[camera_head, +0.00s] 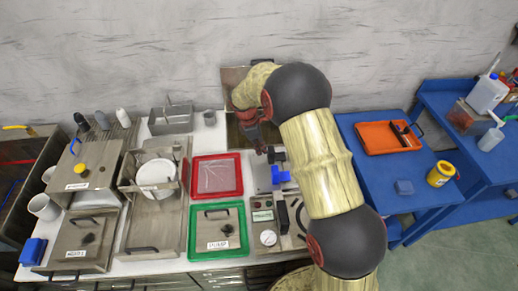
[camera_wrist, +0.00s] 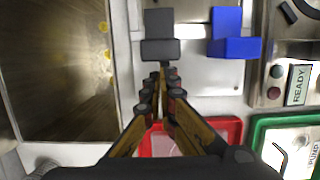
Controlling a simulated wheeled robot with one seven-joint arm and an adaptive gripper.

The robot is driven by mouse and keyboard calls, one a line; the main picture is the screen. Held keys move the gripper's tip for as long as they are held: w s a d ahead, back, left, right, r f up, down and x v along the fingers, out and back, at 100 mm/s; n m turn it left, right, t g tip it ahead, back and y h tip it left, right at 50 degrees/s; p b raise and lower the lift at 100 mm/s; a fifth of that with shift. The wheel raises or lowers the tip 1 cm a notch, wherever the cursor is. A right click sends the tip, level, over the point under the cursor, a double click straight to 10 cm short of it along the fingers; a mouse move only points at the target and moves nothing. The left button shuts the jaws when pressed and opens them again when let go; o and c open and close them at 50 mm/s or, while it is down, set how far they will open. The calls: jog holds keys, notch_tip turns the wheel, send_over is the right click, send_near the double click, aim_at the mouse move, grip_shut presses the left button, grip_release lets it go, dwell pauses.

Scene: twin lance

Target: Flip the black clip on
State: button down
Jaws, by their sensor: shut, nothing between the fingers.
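The black clip (camera_wrist: 160,48) shows as a dark grey two-part block on a pale metal plate (camera_wrist: 200,80) in the wrist view. The blue clip (camera_wrist: 235,47) is a similar block to its right, and it also shows in the head view (camera_head: 280,176). My gripper (camera_wrist: 163,78) is shut and empty, its fingertips close to the black clip's near edge. I cannot tell whether they touch it. In the head view my gripper (camera_head: 262,149) is above the plate's far end, and the black clip is hard to make out there.
A red tray (camera_head: 217,176) and a green tray (camera_head: 217,231) lie left of the plate. A panel with a READY label (camera_wrist: 297,85) is beside it. An open metal bin (camera_wrist: 60,70) is left in the wrist view. My arm hides part of the counter's right side.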

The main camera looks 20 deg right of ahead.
jog(key=w+a+r+p, duration=0.1)
jog(key=a+r+p, duration=0.2)
jog(key=a+r, duration=0.3)
jog(key=v, duration=0.3)
jog(key=shift+d+r, duration=0.15)
jog(key=shift+r, duration=0.25)
dwell(0.4)
